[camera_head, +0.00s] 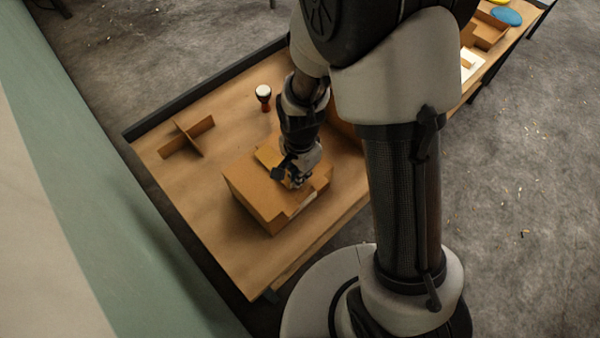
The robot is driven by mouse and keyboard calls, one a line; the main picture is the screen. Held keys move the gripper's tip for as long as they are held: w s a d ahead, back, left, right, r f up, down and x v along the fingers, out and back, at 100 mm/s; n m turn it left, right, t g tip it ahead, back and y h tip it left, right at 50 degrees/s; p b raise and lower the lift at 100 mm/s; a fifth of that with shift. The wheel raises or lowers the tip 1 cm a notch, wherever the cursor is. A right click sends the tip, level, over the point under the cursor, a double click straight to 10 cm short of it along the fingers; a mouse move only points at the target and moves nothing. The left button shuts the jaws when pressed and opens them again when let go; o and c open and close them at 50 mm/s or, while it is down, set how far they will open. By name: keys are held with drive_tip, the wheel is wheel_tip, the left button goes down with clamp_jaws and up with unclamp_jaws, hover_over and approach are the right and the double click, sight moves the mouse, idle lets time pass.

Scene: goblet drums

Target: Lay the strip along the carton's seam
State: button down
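The carton (251,197) is a brown cardboard box on the wooden table, near its front edge. A lighter tan flap or piece (268,153) shows on its top, toward the back. My gripper (293,182) is low over the carton's top, toward its right side, pointing down. I cannot make out the strip or the seam for certain. The fingers are too small and dark to tell whether they are open, shut or holding something.
A small goblet drum (264,94) with a white head stands behind the carton. A crossed cardboard divider (188,138) stands at the left. The table (185,187) is clear left of the carton and has a dark raised back edge. Open cardboard trays (487,30) and a blue disc (507,16) lie at upper right.

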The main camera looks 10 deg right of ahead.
drive_tip(key=shift+f, duration=0.35)
drive_tip(key=c, duration=2.3)
unclamp_jaws()
drive_tip(key=o, duration=0.6)
drive_tip(key=shift+r, duration=6)
